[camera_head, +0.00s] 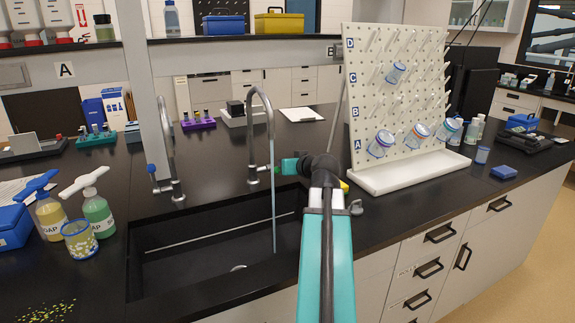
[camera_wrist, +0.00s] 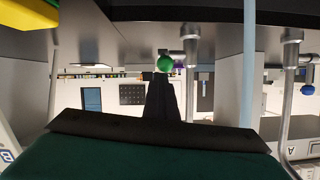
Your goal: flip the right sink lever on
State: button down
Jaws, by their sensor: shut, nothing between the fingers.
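The right sink tap (camera_head: 258,150) is a tall grey gooseneck at the back edge of the sink. Its green lever knob (camera_head: 289,166) points right, close to the end of my arm. A thin light-blue stream (camera_head: 273,215) runs from its spout into the sink; it also shows in the wrist view (camera_wrist: 249,70). In the upside-down wrist view, the green knob (camera_wrist: 164,63) is just beyond the tips of my dark gripper (camera_wrist: 162,82). My gripper is shut and empty; I cannot tell whether it touches the knob. In the head view, my arm largely hides the gripper.
The left tap (camera_head: 168,150) has a blue lever knob (camera_head: 151,168). A white pegboard rack (camera_head: 395,60) with beakers stands to the right. Soap bottles (camera_head: 95,215) stand left of the black sink (camera_head: 160,270). Another grey fitting (camera_head: 355,207) sits right of my arm.

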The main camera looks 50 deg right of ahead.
jog(key=shift+a+f, duration=0.15)
jog(key=shift+f, duration=0.1)
jog(key=s+a+r+b, duration=0.1)
jog(key=s+a+r, duration=0.1)
jog(key=s+r, duration=0.5)
jog(key=shift+s+a, duration=0.25)
jog(key=shift+s, duration=0.85)
dwell(0.5)
